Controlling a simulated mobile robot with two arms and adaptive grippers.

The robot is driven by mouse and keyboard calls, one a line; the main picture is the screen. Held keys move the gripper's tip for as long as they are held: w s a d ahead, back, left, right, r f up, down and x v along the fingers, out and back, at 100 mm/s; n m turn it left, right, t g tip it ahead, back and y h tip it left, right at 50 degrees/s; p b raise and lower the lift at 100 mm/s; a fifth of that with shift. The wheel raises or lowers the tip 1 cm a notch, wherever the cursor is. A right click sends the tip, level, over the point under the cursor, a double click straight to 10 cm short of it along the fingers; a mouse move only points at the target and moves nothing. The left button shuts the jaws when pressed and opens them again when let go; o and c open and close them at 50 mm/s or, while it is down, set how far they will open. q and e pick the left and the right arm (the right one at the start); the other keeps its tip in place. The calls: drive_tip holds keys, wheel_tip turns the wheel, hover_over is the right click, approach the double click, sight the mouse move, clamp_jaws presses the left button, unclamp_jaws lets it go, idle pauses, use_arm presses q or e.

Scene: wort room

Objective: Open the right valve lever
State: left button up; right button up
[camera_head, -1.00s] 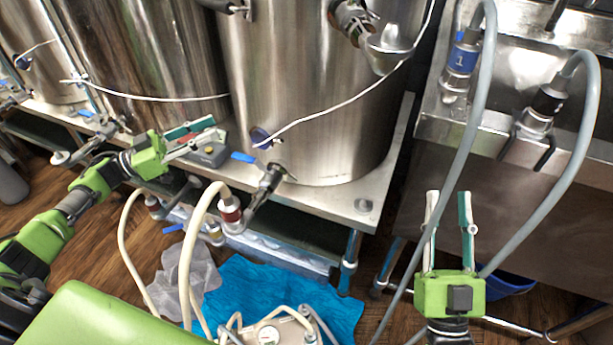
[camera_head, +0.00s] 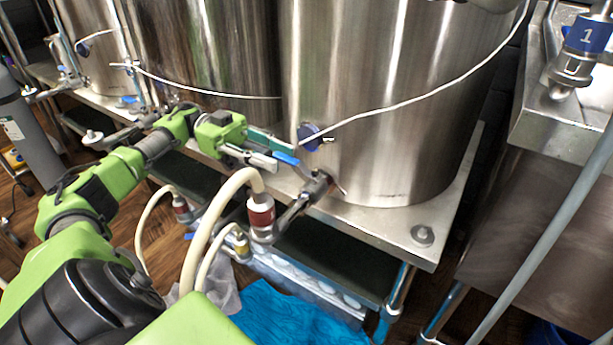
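The right valve (camera_head: 316,184) sits low on the front of the right steel tank (camera_head: 385,110), with a blue lever (camera_head: 287,159) pointing up and left from its body. My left gripper (camera_head: 281,154) comes in from the left. Its teal finger is above and its pale finger below, spread apart, with the lever's free end at the gap between their tips. I cannot tell whether either finger touches the lever. My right gripper is outside the view.
A cream hose with a red fitting (camera_head: 261,217) hangs from the valve, just below my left gripper. A white cord (camera_head: 425,95) crosses the tank. The steel stand (camera_head: 445,215) edges the tank, and a grey hose (camera_head: 555,235) runs at right.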

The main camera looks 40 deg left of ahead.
sight(299, 165)
use_arm(q)
drive_tip(key=d, duration=0.2)
drive_tip(key=d+b, duration=0.1)
drive_tip(key=d, duration=0.4)
drive_tip(key=shift+w+d+r+b, duration=0.1)
drive_tip(key=shift+w+d+b, duration=0.15)
drive_tip(key=shift+w+b, duration=0.15)
clamp_jaws()
